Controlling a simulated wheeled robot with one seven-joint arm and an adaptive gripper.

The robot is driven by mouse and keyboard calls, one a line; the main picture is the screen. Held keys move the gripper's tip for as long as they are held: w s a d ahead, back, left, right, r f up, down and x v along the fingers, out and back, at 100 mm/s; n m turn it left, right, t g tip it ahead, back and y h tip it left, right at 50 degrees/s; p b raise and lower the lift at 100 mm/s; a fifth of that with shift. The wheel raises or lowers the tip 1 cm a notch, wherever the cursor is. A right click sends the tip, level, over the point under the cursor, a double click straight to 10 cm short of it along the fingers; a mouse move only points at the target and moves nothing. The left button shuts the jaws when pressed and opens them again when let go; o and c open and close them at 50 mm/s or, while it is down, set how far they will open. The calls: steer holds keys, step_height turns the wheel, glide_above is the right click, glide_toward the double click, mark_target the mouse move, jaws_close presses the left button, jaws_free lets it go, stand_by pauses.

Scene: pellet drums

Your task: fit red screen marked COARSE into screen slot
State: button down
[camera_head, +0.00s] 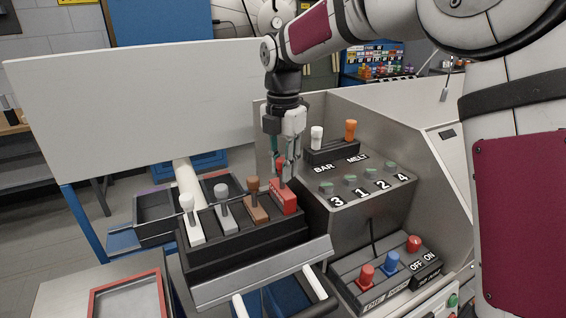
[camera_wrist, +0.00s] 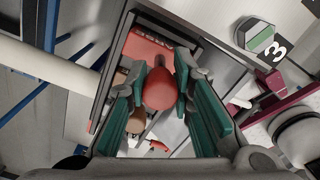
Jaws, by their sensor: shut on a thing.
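The red screen (camera_head: 284,197) stands at the right end of a dark rack, with white lettering on its face too small to read surely. My gripper (camera_head: 284,168) is above it, pointing down, shut on its upright handle. In the wrist view, the screen's red knob (camera_wrist: 160,90) sits between the teal finger pads, and part of its red body (camera_wrist: 150,48) shows beyond. The screen still sits among the others in the rack. I cannot pick out the screen slot for sure.
White (camera_head: 194,231), grey (camera_head: 226,219) and brown (camera_head: 256,207) handled pieces fill the rack to the left. The rack (camera_head: 225,265) borders a metal console (camera_head: 350,215) with BAR and MELT levers and numbered knobs. A large pale panel (camera_head: 130,100) stands behind.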

steer(key=shift+f, duration=1.3)
steer(key=c, duration=1.3)
jaws_free()
step_height(320, 180, up, 12)
steer(key=shift+f, duration=0.1)
